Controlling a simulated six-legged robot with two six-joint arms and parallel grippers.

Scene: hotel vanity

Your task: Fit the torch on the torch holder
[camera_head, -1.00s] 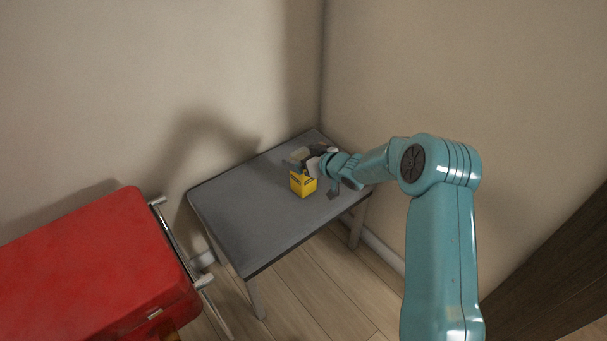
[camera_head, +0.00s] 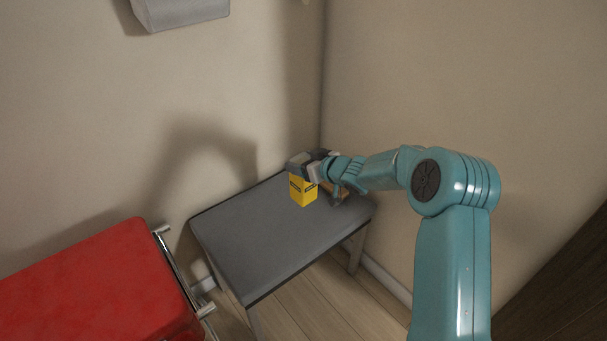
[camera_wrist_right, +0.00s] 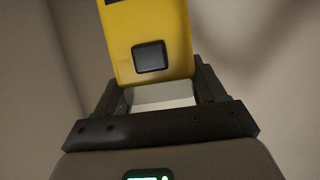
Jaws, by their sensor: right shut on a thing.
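The yellow torch (camera_head: 303,191) is boxy, with black markings, and is held in my right gripper (camera_head: 304,164) over the back of the grey table. In the right wrist view the torch (camera_wrist_right: 151,35) stands between the two dark fingers, with a dark square on its face. The fingers are shut on it. It looks roughly upright and slightly above the table top; the exact gap cannot be told. I cannot identify the torch holder in these views. My left gripper is not in view.
The grey table (camera_head: 265,240) stands near the wall corner, its front bare. A small brownish object (camera_head: 338,196) shows beneath my wrist. A red case (camera_head: 95,285) with metal rails is at lower left. A pale fixture (camera_head: 182,10) is high on the left wall.

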